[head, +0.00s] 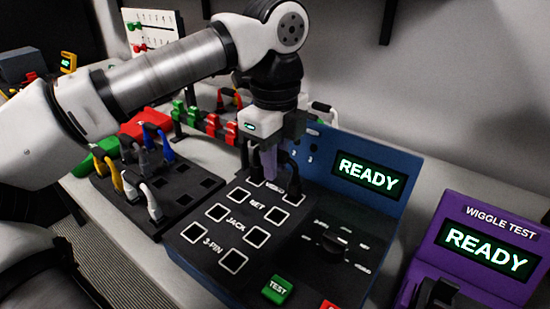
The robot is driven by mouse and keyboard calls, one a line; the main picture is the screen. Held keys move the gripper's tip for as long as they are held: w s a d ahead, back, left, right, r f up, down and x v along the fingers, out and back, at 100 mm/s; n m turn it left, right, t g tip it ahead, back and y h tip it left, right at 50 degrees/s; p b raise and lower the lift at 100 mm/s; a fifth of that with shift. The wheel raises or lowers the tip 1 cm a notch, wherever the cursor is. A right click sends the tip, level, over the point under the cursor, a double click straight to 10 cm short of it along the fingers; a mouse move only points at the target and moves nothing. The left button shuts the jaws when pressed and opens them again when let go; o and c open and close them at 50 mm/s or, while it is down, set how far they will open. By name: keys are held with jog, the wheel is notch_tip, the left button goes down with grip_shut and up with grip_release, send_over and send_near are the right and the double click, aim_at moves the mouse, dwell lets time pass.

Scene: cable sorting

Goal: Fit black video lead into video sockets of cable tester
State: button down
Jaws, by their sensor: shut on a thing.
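My gripper (268,172) points down over the far end of the cable tester (190,258) and is shut on the black video lead (292,164). The lead's dark ends show on both sides of the fingers, just above the row marked VIDEO. The left one is mostly hidden behind the lead and fingers. I cannot tell whether either plug is touching or inside its socket. The tester's blue panel has a screen (367,176) reading READY.
A dark rack (180,203) holding several coloured leads stands left of the tester. Red and green clips (222,128) stand behind. A purple wiggle tester (455,265) is at right.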

jog(key=c, duration=0.7)
grip_release()
jog(key=shift+r, duration=0.1)
jog(key=shift+r+p, duration=3)
jog(key=shift+r, duration=1)
jog(key=shift+f, duration=0.1)
